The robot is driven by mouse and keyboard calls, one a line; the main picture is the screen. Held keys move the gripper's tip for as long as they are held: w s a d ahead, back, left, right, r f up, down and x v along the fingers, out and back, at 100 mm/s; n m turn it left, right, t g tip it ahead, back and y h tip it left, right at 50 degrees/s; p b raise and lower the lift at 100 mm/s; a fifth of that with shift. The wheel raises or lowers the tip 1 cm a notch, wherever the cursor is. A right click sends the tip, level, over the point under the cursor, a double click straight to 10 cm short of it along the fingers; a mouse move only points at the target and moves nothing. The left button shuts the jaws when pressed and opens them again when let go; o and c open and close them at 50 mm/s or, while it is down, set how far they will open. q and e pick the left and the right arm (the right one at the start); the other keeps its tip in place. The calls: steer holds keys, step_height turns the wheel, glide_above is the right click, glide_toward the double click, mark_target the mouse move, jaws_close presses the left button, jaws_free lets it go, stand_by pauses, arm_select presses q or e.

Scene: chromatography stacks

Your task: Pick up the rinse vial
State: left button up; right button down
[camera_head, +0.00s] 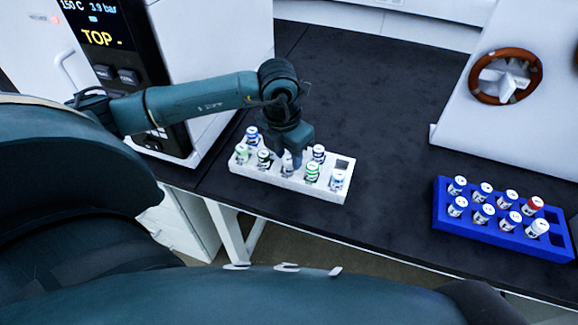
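My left gripper (289,150) points down over the middle of a white rack (322,192). Its fingertips are right at a pale vial (287,168) in the rack and partly hide it. I cannot tell whether the fingers are open or closed on it. Several other vials with blue or green markings stand around it, such as a green-marked vial (312,173) just right of the gripper. The labels are too small to read, so I cannot tell which is the rinse vial. My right gripper is not in view.
A blue rack (492,235) with several vials, one red-capped (534,205), stands at the right. A white instrument with a display (110,25) stands behind my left arm. A white machine with a brown ring handwheel (505,55) is at the back right. The dark bench (390,140) between the racks is clear.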

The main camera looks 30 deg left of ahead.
arm_select(q)
steer(key=shift+w+f, duration=0.15)
steer(key=shift+f, duration=1.1)
steer(key=shift+c, duration=0.6)
steer(key=c, duration=0.6)
steer(key=shift+r, duration=0.1)
steer(key=shift+c, duration=0.2)
